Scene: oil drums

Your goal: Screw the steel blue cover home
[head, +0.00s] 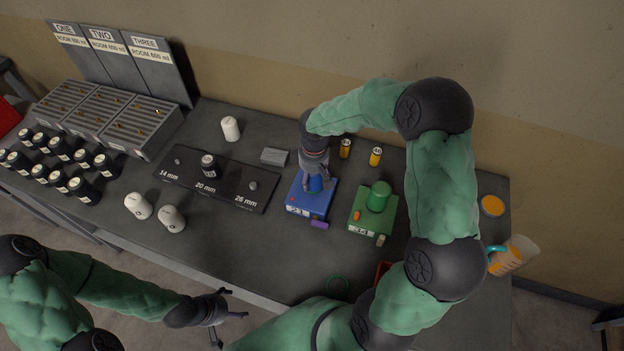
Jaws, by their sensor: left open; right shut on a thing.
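The blue box (309,198) marked 21 stands on the table right of centre. The steel blue cover (314,184) is on top of it, mostly hidden by my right gripper (315,178). That gripper points down from above and is shut on the cover. How far the cover is seated cannot be seen. My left gripper (226,308) is open and empty in front of the table's front edge, well away from the box.
A green box (372,212) with a green cover (378,196) stands right of the blue one. Small yellow cans (375,157) stand behind. A black size board (220,182), white bottles (171,219) and black bottles (82,190) occupy the left. A jug (512,256) is at the right edge.

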